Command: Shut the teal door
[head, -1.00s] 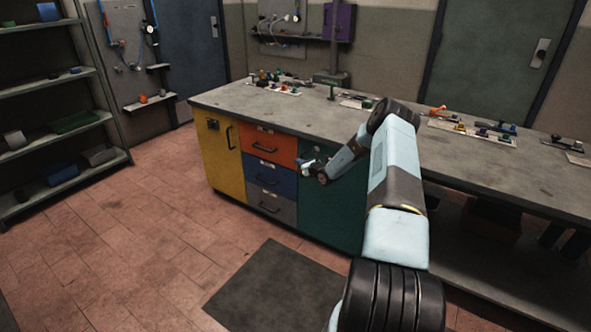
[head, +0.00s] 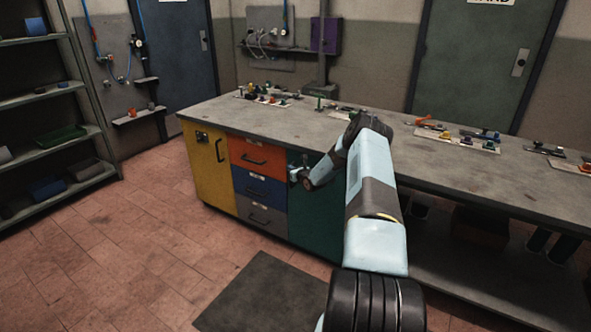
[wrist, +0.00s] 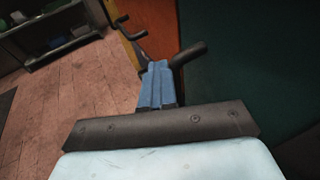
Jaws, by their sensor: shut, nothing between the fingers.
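The teal door (head: 318,228) is at the right end of the coloured cabinet fronts under the workbench. In the head view it looks about level with the drawers, but my arm covers part of it and I cannot tell whether it is fully closed. The teal door (wrist: 238,62) also fills the right of the wrist view, with a dark bar handle (wrist: 189,54) standing out near its left edge. My gripper (head: 293,179) is at the door's upper left. In the wrist view my gripper (wrist: 157,66) is shut and empty, just left of the handle; contact is unclear.
An orange drawer (head: 257,155), a blue drawer (head: 260,187) and a grey drawer (head: 259,214) stand left of the door, then a yellow door (head: 208,171). The bench top (head: 300,122) carries small parts. Open floor (head: 140,240) and a dark mat (head: 262,295) lie in front.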

